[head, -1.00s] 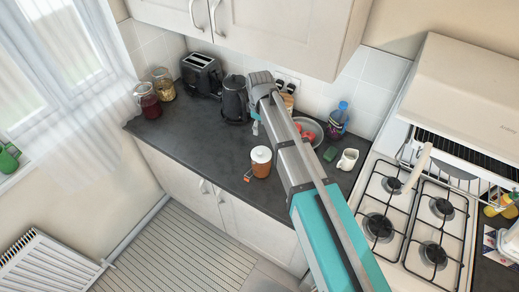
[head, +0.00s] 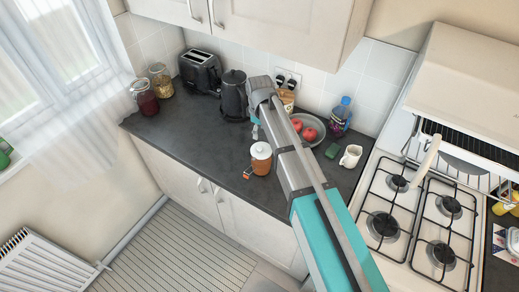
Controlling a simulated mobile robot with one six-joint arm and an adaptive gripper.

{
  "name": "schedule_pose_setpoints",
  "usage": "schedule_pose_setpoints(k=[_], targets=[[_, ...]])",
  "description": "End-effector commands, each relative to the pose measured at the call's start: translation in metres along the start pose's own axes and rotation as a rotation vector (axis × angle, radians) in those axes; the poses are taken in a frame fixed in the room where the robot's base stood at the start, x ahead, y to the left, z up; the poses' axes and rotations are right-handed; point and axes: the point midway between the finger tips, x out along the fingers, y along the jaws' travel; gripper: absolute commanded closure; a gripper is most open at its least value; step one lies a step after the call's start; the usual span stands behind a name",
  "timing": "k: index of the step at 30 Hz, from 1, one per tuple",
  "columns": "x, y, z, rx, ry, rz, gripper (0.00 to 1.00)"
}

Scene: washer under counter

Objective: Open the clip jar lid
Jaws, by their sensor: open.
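Two glass jars with lids stand at the counter's left back corner: one dark red (head: 145,97), one yellowish (head: 161,79). A smaller orange-brown jar with a pale lid (head: 261,151) stands upright near the counter's front edge. All lids look down. My gripper (head: 255,131) is mostly hidden behind my arm.
A toaster (head: 200,71) and black kettle (head: 234,96) stand behind. Right of my arm are a plate with red fruit (head: 310,127), a bottle (head: 340,117), a green sponge (head: 332,151), a white mug (head: 350,156) and a gas hob (head: 412,216). The left-middle counter is clear.

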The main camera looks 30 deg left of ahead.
Motion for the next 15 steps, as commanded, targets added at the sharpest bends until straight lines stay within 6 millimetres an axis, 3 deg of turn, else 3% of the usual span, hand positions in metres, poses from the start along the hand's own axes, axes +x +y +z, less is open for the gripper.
schedule_pose_setpoints(k=[15], targets=[[0.043, 0.0, 0.0, 0.0, 0.0, 0.0, 0.32]])
